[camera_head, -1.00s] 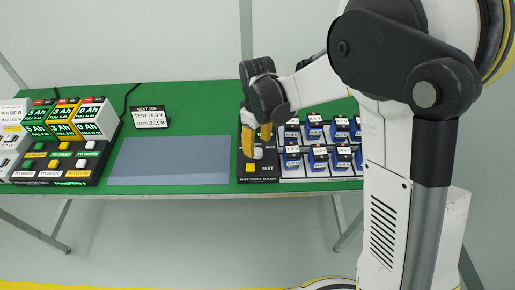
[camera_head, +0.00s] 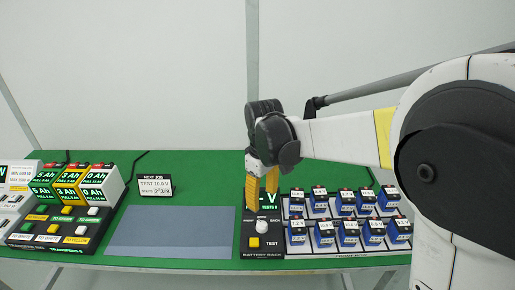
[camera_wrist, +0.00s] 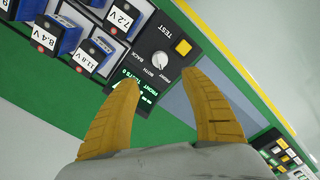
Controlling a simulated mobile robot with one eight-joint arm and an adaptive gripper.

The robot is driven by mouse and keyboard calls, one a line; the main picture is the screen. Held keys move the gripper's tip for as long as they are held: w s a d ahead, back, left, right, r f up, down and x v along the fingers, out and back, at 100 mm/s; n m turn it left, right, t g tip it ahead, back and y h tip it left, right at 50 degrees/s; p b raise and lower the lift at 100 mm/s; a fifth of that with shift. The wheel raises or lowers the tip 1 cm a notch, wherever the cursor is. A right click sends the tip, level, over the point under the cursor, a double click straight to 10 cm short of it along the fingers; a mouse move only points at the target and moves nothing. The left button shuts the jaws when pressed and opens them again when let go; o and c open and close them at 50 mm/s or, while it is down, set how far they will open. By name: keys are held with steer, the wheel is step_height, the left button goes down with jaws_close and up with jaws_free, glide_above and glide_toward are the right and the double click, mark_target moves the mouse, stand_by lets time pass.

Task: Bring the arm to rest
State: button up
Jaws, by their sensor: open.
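My gripper (camera_head: 262,186) is open and empty, its two yellow fingers pointing down above the black battery tester panel (camera_head: 248,243). The panel has a yellow button (camera_head: 254,242), a white knob and a small green-lit display. In the wrist view the open gripper (camera_wrist: 165,100) shows its fingers spread, with the knob (camera_wrist: 161,60) and the yellow button (camera_wrist: 183,47) beyond them. The fingers hide part of the panel in the head view. Whether the fingertips touch anything cannot be told, but nothing is between them.
Several blue batteries (camera_head: 348,231) stand in a rack right of the panel. A grey-blue mat (camera_head: 170,232) lies bare to the left. A job sign (camera_head: 156,187) stands behind it. Display boxes (camera_head: 70,185) and a button console (camera_head: 60,229) fill the left end of the green table (camera_head: 215,172).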

steer(key=s+d+r+m+t, duration=0.3)
steer(key=s+d+m, duration=0.2)
steer(key=s+d, duration=0.2)
steer(key=s+d+r+m+t, duration=0.4)
steer(key=s+d, duration=0.4)
steer(key=s, duration=0.2)
steer(key=shift+s+d+m, duration=0.25)
steer(key=shift+s+m, duration=0.15)
